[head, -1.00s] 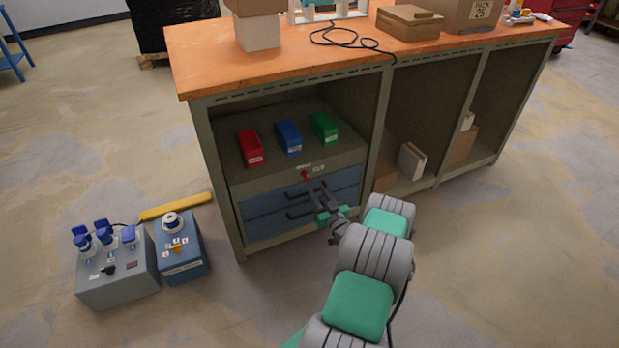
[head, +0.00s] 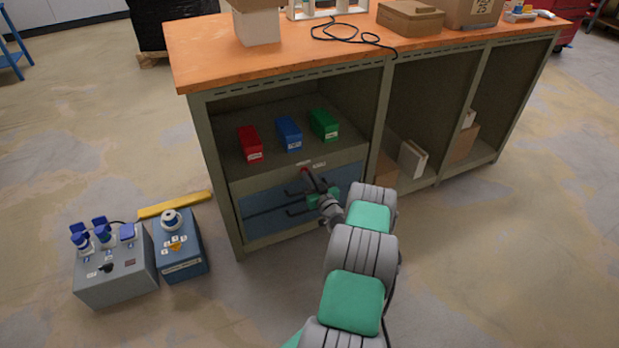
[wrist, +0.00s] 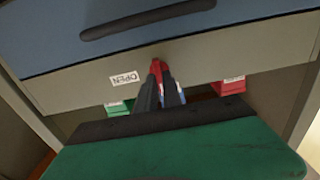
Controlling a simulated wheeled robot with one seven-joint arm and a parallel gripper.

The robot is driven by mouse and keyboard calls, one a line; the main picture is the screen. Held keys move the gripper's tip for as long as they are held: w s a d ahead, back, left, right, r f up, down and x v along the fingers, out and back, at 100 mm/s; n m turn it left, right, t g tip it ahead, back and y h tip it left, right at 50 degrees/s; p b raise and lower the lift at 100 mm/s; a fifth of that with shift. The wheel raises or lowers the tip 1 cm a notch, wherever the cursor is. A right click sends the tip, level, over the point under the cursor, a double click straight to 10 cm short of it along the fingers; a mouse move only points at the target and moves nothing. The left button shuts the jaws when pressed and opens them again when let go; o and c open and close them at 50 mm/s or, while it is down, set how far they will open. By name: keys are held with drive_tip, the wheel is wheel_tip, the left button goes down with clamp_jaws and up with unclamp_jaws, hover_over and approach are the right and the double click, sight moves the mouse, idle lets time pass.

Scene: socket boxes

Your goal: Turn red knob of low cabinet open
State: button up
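The low cabinet's drawer unit (head: 240,183) sits in the left bay under the orange worktop. Its small red knob (head: 304,171) is on the grey strip above the blue drawers, with white labels beside it. In the wrist view, which is upside down, the red knob (wrist: 160,68) shows between my fingertips, beside a label reading OPEN (wrist: 125,79). My gripper (head: 309,177) reaches the strip from the front. In the wrist view my gripper (wrist: 161,84) has its dark fingers close together on either side of the knob, which they partly hide.
Red (head: 250,143), blue (head: 289,134) and green (head: 323,125) boxes stand on top of the drawer unit. Dark handles (head: 300,210) stick out from the blue drawers below. Grey (head: 117,270) and blue (head: 180,250) socket boxes lie on the floor at left.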

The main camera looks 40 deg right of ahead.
clamp_jaws()
drive_tip(key=shift+f+m+b, duration=0.1)
drive_tip(key=shift+m+b, duration=0.25)
drive_tip(key=shift+m, duration=0.05)
drive_tip(key=m+b, duration=0.2)
drive_tip(key=m, duration=0.3)
drive_tip(key=m+b, duration=0.3)
drive_tip(key=m, duration=0.3)
drive_tip(key=m+b, duration=0.2)
drive_tip(key=m, duration=0.4)
drive_tip(key=shift+s+d+f, duration=0.1)
drive_tip(key=shift+d, duration=0.2)
idle(0.4)
drive_tip(key=o, duration=0.6)
unclamp_jaws()
drive_tip(key=shift+c, duration=0.2)
drive_tip(key=shift+s, duration=0.1)
